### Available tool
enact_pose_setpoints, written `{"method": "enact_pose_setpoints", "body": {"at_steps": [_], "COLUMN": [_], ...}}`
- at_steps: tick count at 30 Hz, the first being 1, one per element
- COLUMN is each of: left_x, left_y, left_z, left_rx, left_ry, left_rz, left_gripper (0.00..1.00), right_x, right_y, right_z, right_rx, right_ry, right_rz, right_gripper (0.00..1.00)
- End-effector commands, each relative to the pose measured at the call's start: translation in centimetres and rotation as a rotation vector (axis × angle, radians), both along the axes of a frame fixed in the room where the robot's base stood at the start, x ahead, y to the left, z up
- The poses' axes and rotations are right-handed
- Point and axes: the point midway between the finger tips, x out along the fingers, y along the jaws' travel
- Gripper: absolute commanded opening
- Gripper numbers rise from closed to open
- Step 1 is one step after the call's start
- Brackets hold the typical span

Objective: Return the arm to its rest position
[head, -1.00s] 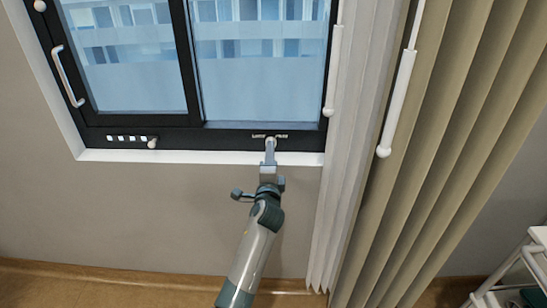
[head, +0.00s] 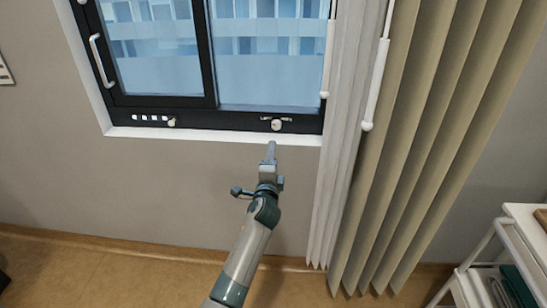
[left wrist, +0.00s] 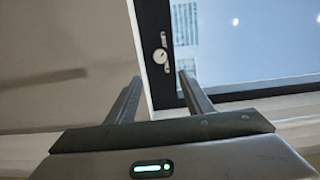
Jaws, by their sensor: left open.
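My left arm (head: 246,250) comes up from the bottom of the head view, in front of the wall. Its gripper (head: 271,148) points up toward the window sill, just below a round knob (head: 277,125) on the dark window frame. In the left wrist view the two fingers of the gripper (left wrist: 160,90) are spread apart with nothing between them. The knob (left wrist: 160,56) shows beyond the fingertips there, apart from them. My right gripper is in neither view.
The window (head: 265,65) has a black frame, a white handle (head: 101,60) and a second knob (head: 171,122). Pale and beige curtains (head: 430,130) hang to the right, with white wands (head: 375,85). A white cart (head: 495,240) stands at lower right. Wall space left of the arm is clear.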

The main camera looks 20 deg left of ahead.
Motion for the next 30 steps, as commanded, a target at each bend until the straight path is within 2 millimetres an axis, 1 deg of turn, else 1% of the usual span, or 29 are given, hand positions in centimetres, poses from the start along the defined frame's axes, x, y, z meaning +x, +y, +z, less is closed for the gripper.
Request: {"method": "enact_pose_setpoints", "body": {"at_steps": [14, 17, 19, 20, 23, 26, 27, 29, 30], "left_x": [0.0, -0.2, -0.4, -0.5, -1.4, -2.9, -3.7, -5.2, -6.3], "left_y": [0.0, -0.2, -0.5, -0.6, -1.4, -2.4, -2.9, -3.7, -4.2], "left_z": [-0.1, -0.8, -1.9, -2.6, -5.8, -10.3, -12.4, -15.6, -17.9], "left_rx": [-0.001, -0.012, -0.031, -0.043, -0.1, -0.184, -0.225, -0.292, -0.339], "left_ry": [0.001, 0.008, 0.019, 0.026, 0.06, 0.109, 0.132, 0.167, 0.194], "left_rz": [-0.001, -0.006, -0.015, -0.021, -0.044, -0.072, -0.084, -0.099, -0.106], "left_gripper": [0.47, 0.47, 0.47, 0.47, 0.47, 0.47, 0.47, 0.47, 0.47], "right_x": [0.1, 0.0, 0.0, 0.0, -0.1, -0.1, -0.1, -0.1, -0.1], "right_y": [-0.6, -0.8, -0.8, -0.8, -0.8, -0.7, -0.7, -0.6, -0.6], "right_z": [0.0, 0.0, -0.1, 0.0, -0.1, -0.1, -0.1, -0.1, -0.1], "right_rx": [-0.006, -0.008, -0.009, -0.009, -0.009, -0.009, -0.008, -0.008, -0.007], "right_ry": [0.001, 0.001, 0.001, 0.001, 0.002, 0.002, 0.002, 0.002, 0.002], "right_rz": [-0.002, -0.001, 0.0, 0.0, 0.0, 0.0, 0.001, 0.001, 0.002], "right_gripper": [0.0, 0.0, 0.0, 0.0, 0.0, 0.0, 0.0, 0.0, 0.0]}}
